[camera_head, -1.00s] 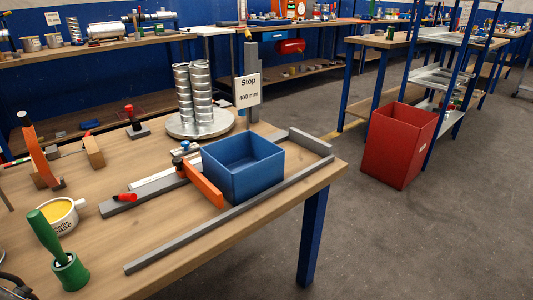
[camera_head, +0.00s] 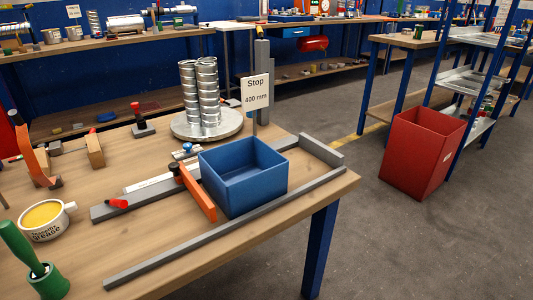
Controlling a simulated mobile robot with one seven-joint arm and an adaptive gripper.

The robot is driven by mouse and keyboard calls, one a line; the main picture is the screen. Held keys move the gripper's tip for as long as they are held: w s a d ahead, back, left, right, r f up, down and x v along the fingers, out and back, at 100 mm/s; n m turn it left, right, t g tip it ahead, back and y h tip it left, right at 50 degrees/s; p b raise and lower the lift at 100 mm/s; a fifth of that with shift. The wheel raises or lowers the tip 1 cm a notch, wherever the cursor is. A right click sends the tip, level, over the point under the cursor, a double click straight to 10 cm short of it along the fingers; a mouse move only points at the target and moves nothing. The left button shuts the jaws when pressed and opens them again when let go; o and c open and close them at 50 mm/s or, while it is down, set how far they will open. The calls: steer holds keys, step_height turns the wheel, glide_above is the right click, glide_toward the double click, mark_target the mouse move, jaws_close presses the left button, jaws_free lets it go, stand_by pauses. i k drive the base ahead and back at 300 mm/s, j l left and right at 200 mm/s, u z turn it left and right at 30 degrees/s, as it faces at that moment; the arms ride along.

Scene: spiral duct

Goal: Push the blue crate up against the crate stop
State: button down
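The blue crate (camera_head: 243,185) is open-topped and looks empty. It stands upright on the wooden workbench, between a grey front rail (camera_head: 225,228) and a grey rear rail (camera_head: 140,198). The crate stop appears to be the short grey block (camera_head: 321,151) across the right end of the rails. A stretch of bare bench shows between the crate and this block. A sign (camera_head: 255,93) reading "Stop 400 mm" stands behind the crate. An orange bar (camera_head: 198,191) lies close along the crate's left side; I cannot tell if they touch. My gripper is not in view.
Metal duct pieces (camera_head: 208,92) stand on a round plate (camera_head: 207,125) behind the crate. A grease cup (camera_head: 46,220) and a green-handled tool (camera_head: 34,262) are at the front left. A red bin (camera_head: 423,153) stands on the floor at right, with open floor before it.

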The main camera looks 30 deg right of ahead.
mark_target(242, 175)
steer(key=l+u, duration=0.3)
steer(key=l, duration=2.15)
steer(key=i+l, duration=0.5)
steer(key=l, duration=0.15)
steer(key=i+u, duration=0.05)
